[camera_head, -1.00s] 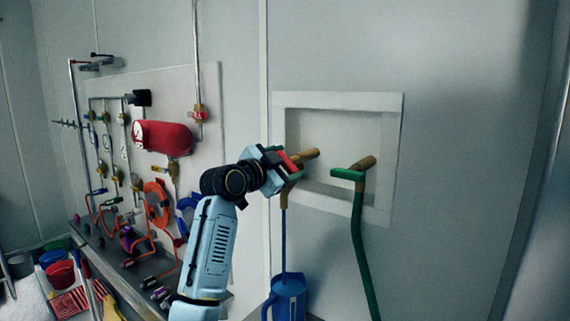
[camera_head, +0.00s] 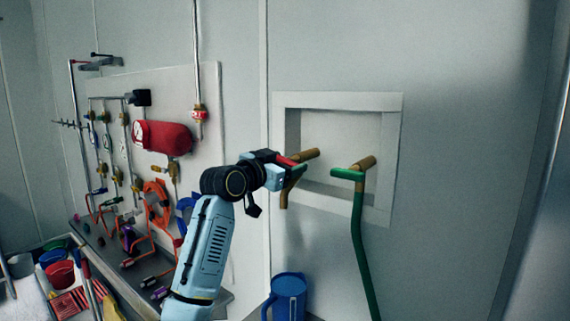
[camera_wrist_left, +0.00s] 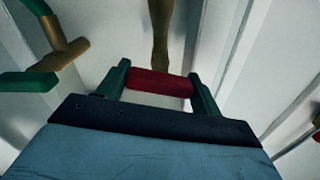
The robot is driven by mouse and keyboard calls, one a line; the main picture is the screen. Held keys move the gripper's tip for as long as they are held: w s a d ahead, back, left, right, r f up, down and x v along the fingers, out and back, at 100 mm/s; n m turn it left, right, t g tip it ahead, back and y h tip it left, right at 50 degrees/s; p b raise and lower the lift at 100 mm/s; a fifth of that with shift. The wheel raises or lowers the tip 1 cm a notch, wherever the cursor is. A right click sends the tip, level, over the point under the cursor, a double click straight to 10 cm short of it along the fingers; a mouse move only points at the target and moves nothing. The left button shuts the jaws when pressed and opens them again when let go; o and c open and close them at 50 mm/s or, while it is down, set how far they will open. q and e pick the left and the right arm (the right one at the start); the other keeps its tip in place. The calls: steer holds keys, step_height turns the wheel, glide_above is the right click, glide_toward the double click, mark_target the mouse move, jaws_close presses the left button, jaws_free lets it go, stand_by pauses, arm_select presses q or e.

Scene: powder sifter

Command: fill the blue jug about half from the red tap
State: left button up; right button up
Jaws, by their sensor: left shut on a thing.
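The red tap is a brass spout (camera_head: 305,155) with a red handle (camera_head: 287,161), set at the left of the wall recess. My left gripper (camera_head: 282,164) is shut on the red handle. In the left wrist view the red handle (camera_wrist_left: 160,82) lies between the two green fingers, with the brass body (camera_wrist_left: 160,40) beyond it. The blue jug (camera_head: 288,297) stands upright below the spout, its handle to the left. No stream shows between spout and jug. The level inside the jug is hidden. My right gripper is not in view.
A second brass tap (camera_head: 366,163) with a green handle and a green hose (camera_head: 360,240) stands to the right in the white-framed recess (camera_head: 390,110). A panel with pipes, valves and a red cylinder (camera_head: 161,138) is at the left. Buckets and a red crate stand at lower left.

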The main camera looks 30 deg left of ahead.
arm_select(q)
steer(key=shift+f+n, duration=0.1)
steer(key=shift+n, duration=1.1)
steer(key=o, duration=1)
steer(key=shift+s, duration=0.6)
steer(key=s+b, duration=0.1)
steer(key=s, duration=0.3)
steer(key=s+b, duration=0.1)
steer(key=s, duration=0.3)
steer(key=s+a+b, duration=0.1)
steer(key=s+b, duration=0.1)
steer(key=s, duration=0.2)
steer(key=shift+s, duration=0.1)
